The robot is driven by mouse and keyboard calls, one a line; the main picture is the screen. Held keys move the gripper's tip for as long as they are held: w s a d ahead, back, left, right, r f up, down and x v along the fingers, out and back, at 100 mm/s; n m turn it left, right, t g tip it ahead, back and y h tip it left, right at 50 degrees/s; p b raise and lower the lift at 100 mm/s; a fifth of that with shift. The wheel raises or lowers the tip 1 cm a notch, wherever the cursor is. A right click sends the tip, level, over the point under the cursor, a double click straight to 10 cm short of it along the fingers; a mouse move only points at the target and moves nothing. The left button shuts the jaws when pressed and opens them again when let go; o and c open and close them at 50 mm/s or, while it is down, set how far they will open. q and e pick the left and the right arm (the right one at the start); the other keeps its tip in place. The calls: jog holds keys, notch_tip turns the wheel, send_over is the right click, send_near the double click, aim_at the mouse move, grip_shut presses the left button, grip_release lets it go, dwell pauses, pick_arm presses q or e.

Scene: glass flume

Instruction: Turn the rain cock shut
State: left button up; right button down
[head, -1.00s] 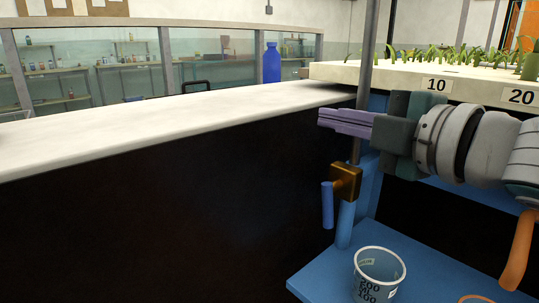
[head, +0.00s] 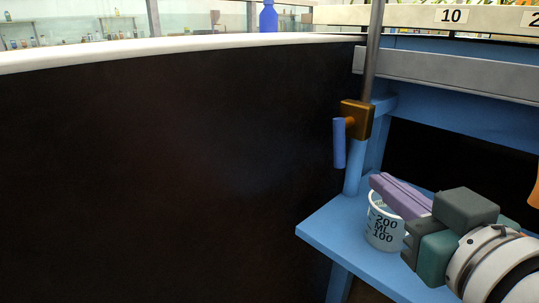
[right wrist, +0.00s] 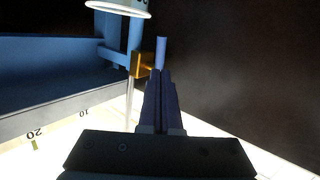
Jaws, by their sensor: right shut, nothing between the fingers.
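The rain cock has a brass body (head: 357,119) on a vertical pipe (head: 374,55). Its blue lever (head: 339,143) stands left of the body and hangs straight down. In the right wrist view the brass body (right wrist: 146,66) and lever (right wrist: 161,52) show just beyond my fingertips. My right gripper (head: 376,182) has purple fingers pressed together with nothing between them. It is below and right of the lever, apart from it in the head view. The right gripper (right wrist: 162,75) also shows shut in the right wrist view. My left gripper is out of view.
A clear measuring cup (head: 383,232) stands on the blue shelf (head: 325,232), partly covered by my right fingers; I cannot tell if they touch. A numbered plant bed (head: 410,17) is above right. A dark panel (head: 160,160) with a white top edge fills the left.

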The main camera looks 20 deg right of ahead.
aim_at(339, 154)
jog(key=b+x, duration=0.3)
jog(key=x, duration=0.7)
jog(key=shift+a, duration=0.1)
jog(key=shift+r, duration=0.1)
jog(key=shift+w+f+t+b, duration=0.2)
jog(key=shift+f+t+b, duration=0.1)
jog(key=shift+f+b, duration=0.25)
jog(key=shift+w, duration=0.15)
jog(key=shift+a+r+p, duration=0.1)
jog(key=shift+r+p, duration=0.1)
jog(key=shift+p, duration=0.2)
jog(key=shift+f, duration=0.1)
